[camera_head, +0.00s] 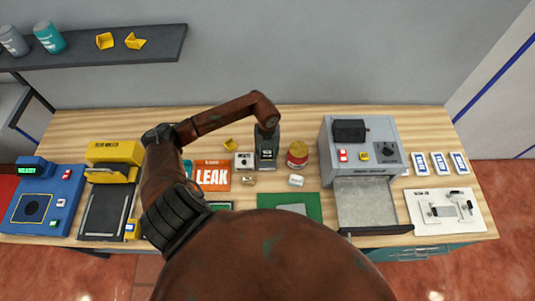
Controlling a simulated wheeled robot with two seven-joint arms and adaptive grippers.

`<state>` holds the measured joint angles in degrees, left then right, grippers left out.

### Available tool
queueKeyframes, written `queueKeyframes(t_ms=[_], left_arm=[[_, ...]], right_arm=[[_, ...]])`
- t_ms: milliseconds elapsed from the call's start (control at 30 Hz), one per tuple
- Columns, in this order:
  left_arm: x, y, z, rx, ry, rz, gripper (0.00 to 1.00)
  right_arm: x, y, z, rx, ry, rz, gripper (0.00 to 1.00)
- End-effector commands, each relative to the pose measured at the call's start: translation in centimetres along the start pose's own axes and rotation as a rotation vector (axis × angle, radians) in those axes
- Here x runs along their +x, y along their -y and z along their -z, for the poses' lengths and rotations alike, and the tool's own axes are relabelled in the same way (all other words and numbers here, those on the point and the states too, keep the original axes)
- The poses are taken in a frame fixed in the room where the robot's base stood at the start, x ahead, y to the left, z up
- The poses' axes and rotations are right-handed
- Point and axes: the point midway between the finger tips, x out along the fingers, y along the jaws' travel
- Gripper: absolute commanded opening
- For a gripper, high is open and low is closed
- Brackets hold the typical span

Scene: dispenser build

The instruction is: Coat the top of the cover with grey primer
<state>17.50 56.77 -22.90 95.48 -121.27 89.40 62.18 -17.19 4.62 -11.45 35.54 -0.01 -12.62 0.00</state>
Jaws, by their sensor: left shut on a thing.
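My left arm rises across the middle of the picture and bends to the right. At its end my left gripper (267,131) points down over the back middle of the table. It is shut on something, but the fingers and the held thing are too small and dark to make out. A dark grey labelled block (266,155) shows right below it. A flat grey plate (296,208), perhaps the cover, lies on a green mat (268,201); my arm hides its lower part. A grey can (13,41) stands on the wall shelf; its label is unreadable. My right gripper is not in view.
Left on the table (310,112) are a blue machine (68,205) and a yellow-topped machine (117,152). An orange LEAK sign (212,175), a red-and-yellow jar (297,154) and small parts fill the middle. A grey machine (388,128) with an open tray stands right. The back edge is clearer.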

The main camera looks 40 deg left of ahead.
Motion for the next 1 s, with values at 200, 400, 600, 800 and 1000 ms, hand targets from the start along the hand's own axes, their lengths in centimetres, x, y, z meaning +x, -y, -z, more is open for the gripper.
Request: queueKeyframes(t_ms=[200, 400, 600, 800, 1000], left_arm=[[-2.0, 0.0, -0.1, 0.0, 0.003, 0.0, 0.2], [-3.5, 0.0, -0.1, 0.0, 0.002, 0.0, 0.2], [-4.5, 0.0, 0.0, 0.0, 0.001, 0.0, 0.2], [-4.4, 0.0, 0.0, 0.0, 0.001, 0.0, 0.2], [-4.4, 0.0, 0.0, 0.0, 0.001, 0.0, 0.2]], right_arm=[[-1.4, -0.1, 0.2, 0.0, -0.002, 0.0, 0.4], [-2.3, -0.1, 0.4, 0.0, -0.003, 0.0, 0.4], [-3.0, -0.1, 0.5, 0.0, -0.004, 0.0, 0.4], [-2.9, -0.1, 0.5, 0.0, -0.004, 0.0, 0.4], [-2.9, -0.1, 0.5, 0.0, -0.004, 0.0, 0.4]])
